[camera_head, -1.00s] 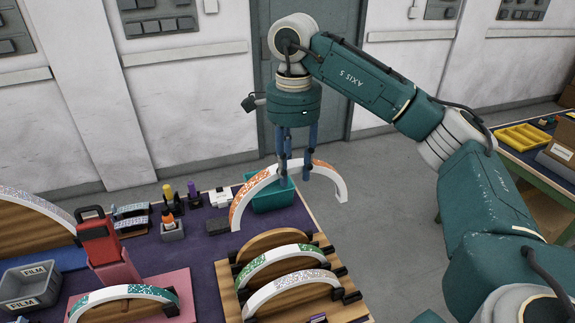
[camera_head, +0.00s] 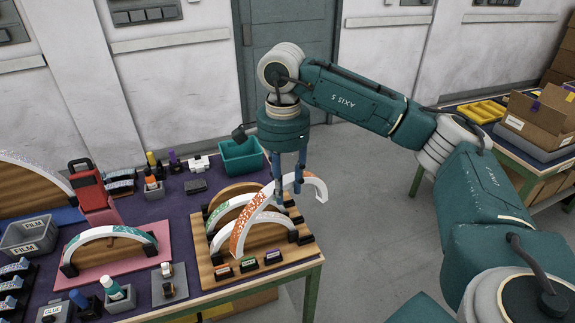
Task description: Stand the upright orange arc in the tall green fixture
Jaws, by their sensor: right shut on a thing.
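The orange arc (camera_head: 240,235), a white arch with orange glitter, is gripped by my right gripper (camera_head: 288,200). It is tilted, its left leg low and its right leg higher, in front of the wooden arch stand (camera_head: 290,250). A green-glitter arc (camera_head: 222,212) stands on that stand, partly hidden behind the orange arc. I cannot tell which part is the tall green fixture. Whether the orange arc touches the stand is unclear. My left gripper is out of view.
A pink board (camera_head: 125,262) with a teal-glitter arc (camera_head: 110,233) lies left of the stand. A teal bin (camera_head: 240,158) stands behind. Bottles, a grey film bin (camera_head: 28,238) and a tape dispenser (camera_head: 168,285) crowd the left.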

